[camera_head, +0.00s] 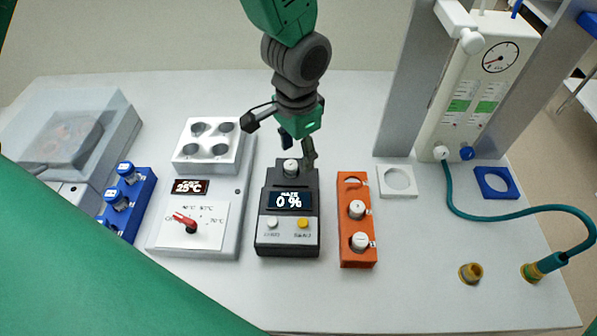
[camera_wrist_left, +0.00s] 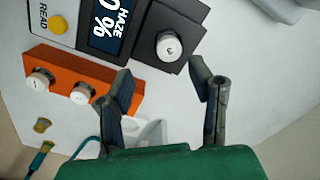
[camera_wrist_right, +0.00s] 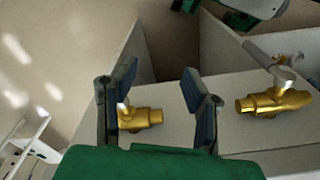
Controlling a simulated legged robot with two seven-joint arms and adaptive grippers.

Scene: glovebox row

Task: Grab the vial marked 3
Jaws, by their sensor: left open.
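The vial marked 3 (camera_wrist_left: 168,46) has a white cap and sits upright in the black haze meter (camera_wrist_left: 130,37). In the head view the vial (camera_head: 290,167) stands in the top of the meter (camera_head: 287,242), just below my left gripper (camera_head: 300,148). That gripper is open and empty. In the left wrist view its fingers (camera_wrist_left: 161,75) are spread apart, with the vial beyond the gap and not between the pads. My right gripper (camera_wrist_right: 158,78) is open and empty in the right wrist view. It is outside the head view.
An orange rack (camera_head: 355,188) right of the meter holds two white-capped vials. A heater (camera_head: 225,215) with a four-hole block and a blue vial rack (camera_head: 133,222) stand left. A teal hose (camera_head: 510,219) lies right. Brass fittings (camera_wrist_right: 275,103) lie near my right gripper.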

